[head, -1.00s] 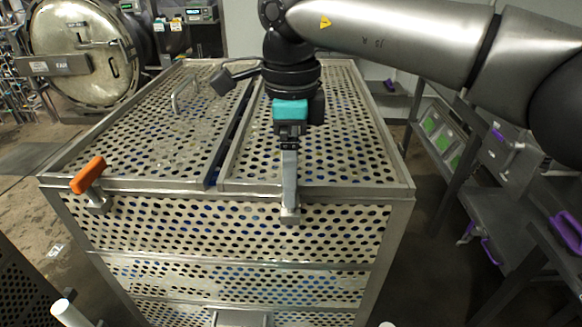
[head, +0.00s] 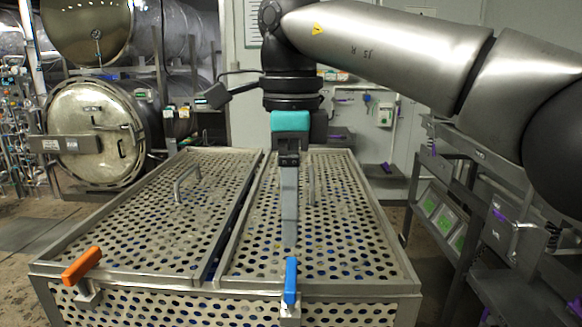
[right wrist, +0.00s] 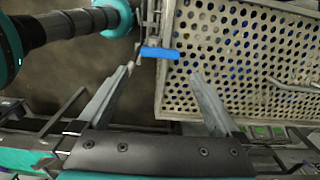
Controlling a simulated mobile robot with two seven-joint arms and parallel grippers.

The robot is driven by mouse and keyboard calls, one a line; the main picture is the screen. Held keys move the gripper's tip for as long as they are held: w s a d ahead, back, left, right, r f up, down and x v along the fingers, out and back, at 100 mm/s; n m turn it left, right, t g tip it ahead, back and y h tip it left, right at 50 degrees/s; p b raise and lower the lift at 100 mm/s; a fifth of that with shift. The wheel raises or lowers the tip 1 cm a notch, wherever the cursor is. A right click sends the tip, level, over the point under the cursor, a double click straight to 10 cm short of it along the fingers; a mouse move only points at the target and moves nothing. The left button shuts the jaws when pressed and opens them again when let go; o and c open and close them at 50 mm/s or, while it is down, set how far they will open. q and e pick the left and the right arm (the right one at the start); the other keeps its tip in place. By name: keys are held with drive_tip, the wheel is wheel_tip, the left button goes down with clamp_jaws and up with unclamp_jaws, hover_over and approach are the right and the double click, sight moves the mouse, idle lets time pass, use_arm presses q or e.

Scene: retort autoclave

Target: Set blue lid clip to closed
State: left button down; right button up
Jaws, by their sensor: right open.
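The blue lid clip (head: 291,280) sits at the front edge of the right-hand perforated lid (head: 335,235). Its blue handle runs up the picture in the head view, above a metal base on the crate's front. In the right wrist view the blue handle (right wrist: 160,53) lies across the picture just beyond the gap between my fingertips. My right gripper (head: 289,243) is open and empty, with its fingers pointing down. Its two fingers show spread in the right wrist view (right wrist: 163,74), apart from the handle. My left gripper is not in the head view.
An orange clip (head: 82,265) sits at the crate's front left, its handle slanting. Each lid has a metal handle, the left one (head: 186,182) clear to see. A rack with purple-handled items (head: 500,225) stands at right. A round autoclave door (head: 97,135) stands behind at left.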

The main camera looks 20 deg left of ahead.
wheel_tip(320, 180, up, 5)
drive_tip(key=shift+r+p, duration=0.1)
drive_tip(key=shift+p, duration=0.4)
